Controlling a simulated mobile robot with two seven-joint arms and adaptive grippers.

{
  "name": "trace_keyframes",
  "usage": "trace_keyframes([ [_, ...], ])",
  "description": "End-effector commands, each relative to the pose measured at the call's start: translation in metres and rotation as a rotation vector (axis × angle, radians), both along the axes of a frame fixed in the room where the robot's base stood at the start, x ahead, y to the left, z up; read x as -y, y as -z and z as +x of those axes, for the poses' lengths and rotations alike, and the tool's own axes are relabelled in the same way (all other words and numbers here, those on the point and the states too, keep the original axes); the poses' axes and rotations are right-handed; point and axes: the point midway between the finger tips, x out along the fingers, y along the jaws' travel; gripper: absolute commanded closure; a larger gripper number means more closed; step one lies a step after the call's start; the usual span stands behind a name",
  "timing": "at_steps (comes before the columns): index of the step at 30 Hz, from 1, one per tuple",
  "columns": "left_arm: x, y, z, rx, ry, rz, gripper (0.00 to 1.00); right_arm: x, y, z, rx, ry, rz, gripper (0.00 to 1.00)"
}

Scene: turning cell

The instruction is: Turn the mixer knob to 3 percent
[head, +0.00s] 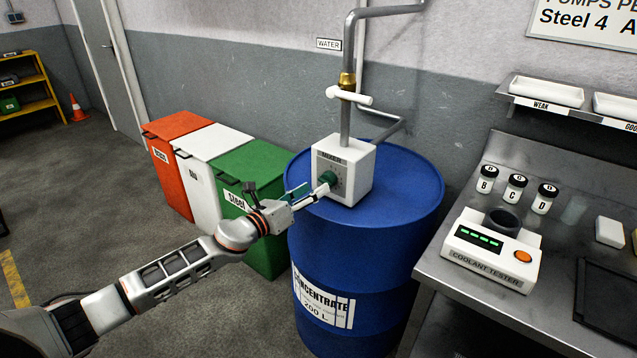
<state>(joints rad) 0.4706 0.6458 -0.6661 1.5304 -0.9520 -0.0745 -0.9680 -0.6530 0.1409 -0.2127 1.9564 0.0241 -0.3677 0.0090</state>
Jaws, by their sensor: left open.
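The mixer (354,172) is a white box on top of the blue concentrate drum (408,215). Its green knob (328,178) sits on the front face, with a printed dial around it that is too small to read. My left gripper (322,187) reaches in from the left, its fingertips right at the knob. The gripper is open, and I cannot tell whether the fingers touch the knob. Part of the dial is hidden behind the knob and fingers. My right gripper is not in view.
A water pipe (347,115) with a white valve handle (349,96) rises from the mixer. Red, white and green bins (262,178) stand behind my left arm. At right, a metal bench (437,268) holds a coolant tester (489,262) and several small bottles (515,189).

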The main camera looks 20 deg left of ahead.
Motion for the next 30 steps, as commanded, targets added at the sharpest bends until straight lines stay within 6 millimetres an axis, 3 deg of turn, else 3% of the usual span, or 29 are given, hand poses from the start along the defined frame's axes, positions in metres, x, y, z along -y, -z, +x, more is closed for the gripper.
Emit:
trace_keyframes([
  [9,0.017,0.001,0.038,0.000,-0.001,-0.001,0.53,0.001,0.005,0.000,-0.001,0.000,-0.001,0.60],
  [20,0.020,0.000,0.044,-0.001,-0.001,-0.002,0.53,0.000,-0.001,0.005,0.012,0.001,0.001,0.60],
  [25,0.020,0.000,0.044,-0.002,-0.001,-0.003,0.91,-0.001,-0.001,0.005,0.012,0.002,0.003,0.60],
  [30,0.020,0.001,0.044,-0.008,0.000,-0.020,0.91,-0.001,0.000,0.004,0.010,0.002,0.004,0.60],
])
